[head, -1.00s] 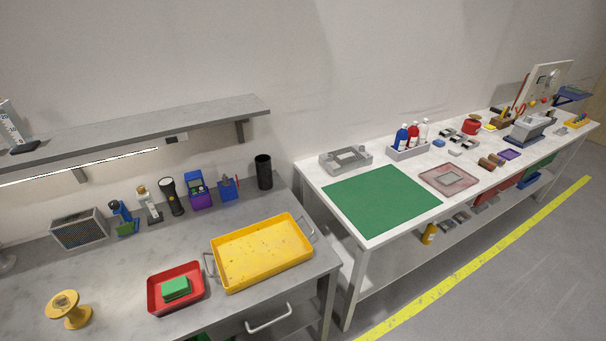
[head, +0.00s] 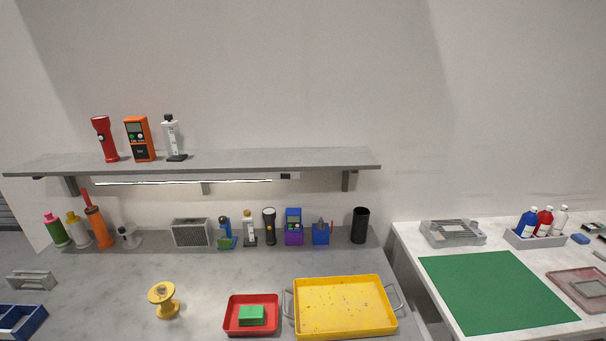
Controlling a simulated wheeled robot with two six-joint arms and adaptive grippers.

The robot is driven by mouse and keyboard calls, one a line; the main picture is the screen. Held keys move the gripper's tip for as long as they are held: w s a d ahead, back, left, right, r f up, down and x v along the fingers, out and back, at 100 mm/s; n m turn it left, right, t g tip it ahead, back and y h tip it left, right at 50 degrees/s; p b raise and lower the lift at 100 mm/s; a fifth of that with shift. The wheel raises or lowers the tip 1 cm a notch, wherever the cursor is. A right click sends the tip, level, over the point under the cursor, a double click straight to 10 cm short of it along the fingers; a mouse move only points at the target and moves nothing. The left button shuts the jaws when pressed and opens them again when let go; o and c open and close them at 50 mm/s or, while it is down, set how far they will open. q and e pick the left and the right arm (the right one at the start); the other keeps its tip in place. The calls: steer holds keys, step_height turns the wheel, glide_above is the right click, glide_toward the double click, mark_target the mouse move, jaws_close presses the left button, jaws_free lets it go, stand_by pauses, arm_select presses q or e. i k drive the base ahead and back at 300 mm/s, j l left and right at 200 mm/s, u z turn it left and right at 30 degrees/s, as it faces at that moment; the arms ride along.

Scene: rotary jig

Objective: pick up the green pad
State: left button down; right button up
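A small green pad (head: 251,315) lies in a red tray (head: 231,325) on the grey bench, near the bottom middle of the head view. It looks like a block or short stack; I cannot tell which. A large flat green mat (head: 497,291) lies on the white table at the right. Neither of my grippers shows in the head view.
A yellow tray (head: 345,306) with wire handles stands close to the right of the red tray. A yellow spool (head: 163,299) stands to its left. Bottles and tools line the bench's back under a grey shelf (head: 230,160). A gap separates bench and white table.

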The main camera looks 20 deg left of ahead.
mark_target(255, 316)
steer(key=k+l+u, duration=0.1)
steer(key=u, duration=1.85)
